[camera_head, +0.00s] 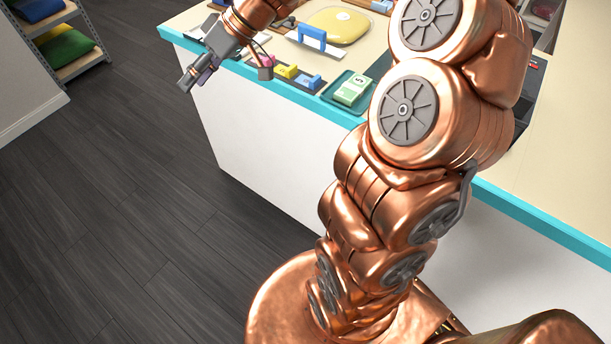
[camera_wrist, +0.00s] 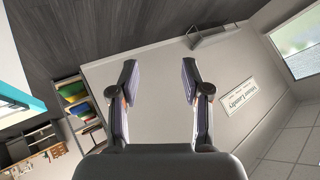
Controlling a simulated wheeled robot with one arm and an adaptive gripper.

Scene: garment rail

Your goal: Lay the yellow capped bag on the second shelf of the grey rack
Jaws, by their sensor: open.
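A flat, rounded yellow bag (camera_head: 340,24) lies on the counter at the top of the head view; I cannot make out its cap. The grey rack (camera_head: 84,67) stands at the top left of the head view, only partly in frame. The rack also shows, turned sideways, at the left of the wrist view (camera_wrist: 86,116). My gripper (camera_head: 192,79) is open and empty, out past the counter's left edge and apart from the bag. Its two fingers show in the wrist view (camera_wrist: 159,75).
The counter (camera_head: 550,190) has a teal edge. On it are a blue-handled object (camera_head: 313,38), small coloured blocks (camera_head: 287,71) and a green tray (camera_head: 334,91) with a green-and-white block. Dark floor (camera_head: 120,190) lies clear between counter and rack. A wall sign (camera_wrist: 239,96) shows in the wrist view.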

